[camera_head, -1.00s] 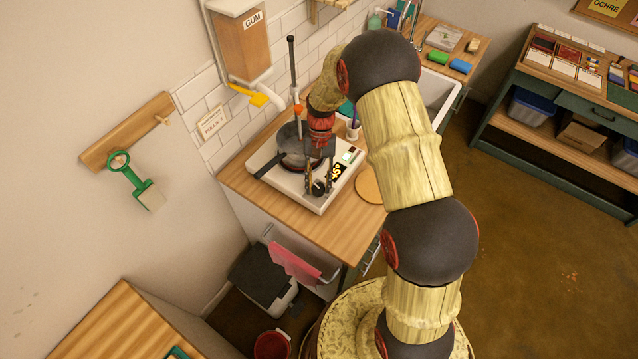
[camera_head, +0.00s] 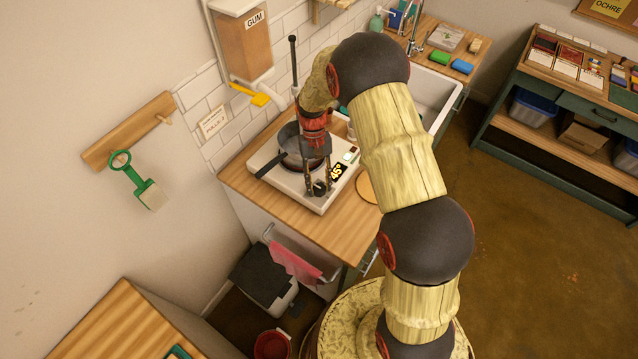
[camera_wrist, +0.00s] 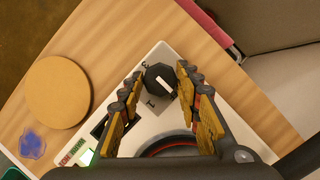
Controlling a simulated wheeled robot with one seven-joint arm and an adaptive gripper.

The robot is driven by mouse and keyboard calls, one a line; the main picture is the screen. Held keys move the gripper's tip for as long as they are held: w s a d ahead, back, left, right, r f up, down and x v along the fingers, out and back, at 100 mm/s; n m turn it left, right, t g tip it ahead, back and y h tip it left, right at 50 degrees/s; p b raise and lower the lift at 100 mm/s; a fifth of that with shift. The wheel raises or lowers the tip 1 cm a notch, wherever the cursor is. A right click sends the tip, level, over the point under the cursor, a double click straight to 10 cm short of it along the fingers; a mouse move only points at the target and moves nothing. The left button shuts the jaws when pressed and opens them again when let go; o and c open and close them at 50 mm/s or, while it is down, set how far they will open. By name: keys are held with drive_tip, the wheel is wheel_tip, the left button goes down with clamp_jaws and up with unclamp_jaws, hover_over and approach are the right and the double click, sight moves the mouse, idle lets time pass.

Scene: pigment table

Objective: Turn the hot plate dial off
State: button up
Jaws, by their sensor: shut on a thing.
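The hot plate (camera_head: 288,196) is a white unit on the wooden counter, with a dark pan (camera_head: 290,146) on it. Its black dial (camera_wrist: 158,84) has a white pointer mark and sits on a grey square at the plate's front corner. My gripper (camera_head: 318,185) reaches down over that corner, its two fingers on either side of the dial and shut on it. The lit display (camera_head: 338,172) beside the dial seems to read 45°. The dial is partly hidden by the fingers in the head view.
The pan's handle (camera_head: 270,166) sticks out to the left. A round wooden disc (camera_wrist: 58,92) lies beside the hot plate. A pink cloth (camera_head: 296,264) hangs below the counter's front edge. The gum dispenser (camera_head: 243,45) is on the wall behind.

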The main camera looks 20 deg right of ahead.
drive_tip(key=o, duration=1.1)
drive_tip(key=v, duration=1.2)
drive_tip(key=shift+w, duration=0.1)
drive_tip(key=s+r+t+b, duration=0.3)
drive_tip(key=s+b, duration=0.1)
drive_tip(key=s, duration=0.5)
drive_tip(key=s+r+n+t+b, duration=0.1)
drive_tip(key=s+r+t+b, duration=0.2)
drive_tip(key=s, duration=0.6)
drive_tip(key=s+a+r+t+b, duration=0.1)
drive_tip(key=s+r+t+b, duration=0.2)
drive_tip(key=s+b, duration=0.4)
drive_tip(key=shift+s+r+n+t+h, duration=0.15)
drive_tip(key=shift+s+t, duration=0.1)
drive_tip(key=shift+s, duration=0.3)
drive_tip(key=shift+s+r+n+t+h, duration=0.15)
drive_tip(key=shift+s+r+t, duration=0.1)
drive_tip(key=shift+s, duration=0.3)
